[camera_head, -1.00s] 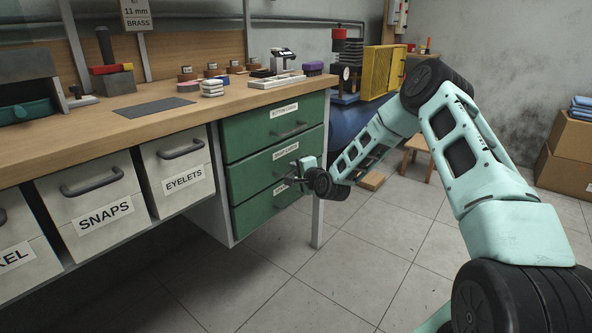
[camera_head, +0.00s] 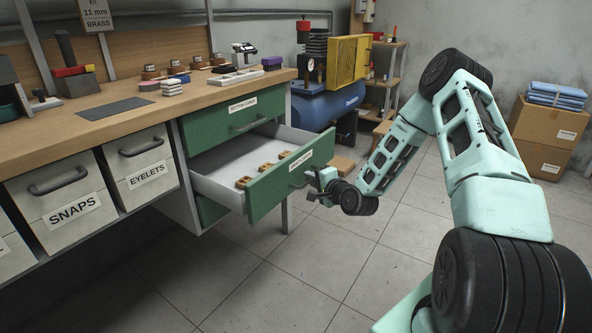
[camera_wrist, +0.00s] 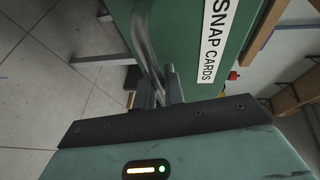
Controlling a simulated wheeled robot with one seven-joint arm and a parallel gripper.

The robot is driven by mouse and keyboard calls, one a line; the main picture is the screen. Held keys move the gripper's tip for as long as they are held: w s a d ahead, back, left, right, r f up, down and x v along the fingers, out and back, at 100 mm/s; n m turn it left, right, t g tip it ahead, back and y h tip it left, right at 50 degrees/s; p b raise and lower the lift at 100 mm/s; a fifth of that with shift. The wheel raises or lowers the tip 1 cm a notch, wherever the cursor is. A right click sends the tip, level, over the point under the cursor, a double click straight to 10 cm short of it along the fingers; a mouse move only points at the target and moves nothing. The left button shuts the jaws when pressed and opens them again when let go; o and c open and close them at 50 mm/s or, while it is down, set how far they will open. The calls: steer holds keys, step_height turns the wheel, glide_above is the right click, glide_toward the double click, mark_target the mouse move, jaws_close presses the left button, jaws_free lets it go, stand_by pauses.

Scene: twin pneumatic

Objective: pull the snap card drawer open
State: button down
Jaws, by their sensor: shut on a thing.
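The snap card drawer (camera_head: 278,187) is the green middle drawer of the bench's cabinet. It stands well out from the cabinet, and its light inside shows a few small brown pieces (camera_head: 262,167). In the wrist view its green front (camera_wrist: 187,45) carries a white label (camera_wrist: 215,38) reading "SNAP CARDS". My gripper (camera_head: 312,187) is at the drawer front's right part. In the wrist view my gripper (camera_wrist: 160,92) is shut on the grey bar handle (camera_wrist: 147,50). The exact finger contact is partly hidden.
The green drawer above (camera_head: 235,118) is shut. Grey bins labelled SNAPS (camera_head: 62,200) and EYELETS (camera_head: 142,165) hang under the bench at left. A blue compressor (camera_head: 325,105) stands behind at right. The tiled floor (camera_head: 320,260) in front is clear.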

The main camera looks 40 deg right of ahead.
steer(key=shift+s+d, duration=0.35)
steer(key=shift+s, duration=0.5)
steer(key=shift+s+d, duration=0.3)
steer(key=shift+s, duration=0.55)
steer(key=c, duration=1.5)
jaws_free()
steer(key=shift+p, duration=0.3)
steer(key=s+r+p, duration=0.2)
steer(key=s+r, duration=0.1)
steer(key=s, duration=1.4)
steer(key=shift+a+p, duration=0.4)
steer(key=shift+a, duration=0.05)
steer(key=shift+r, duration=0.1)
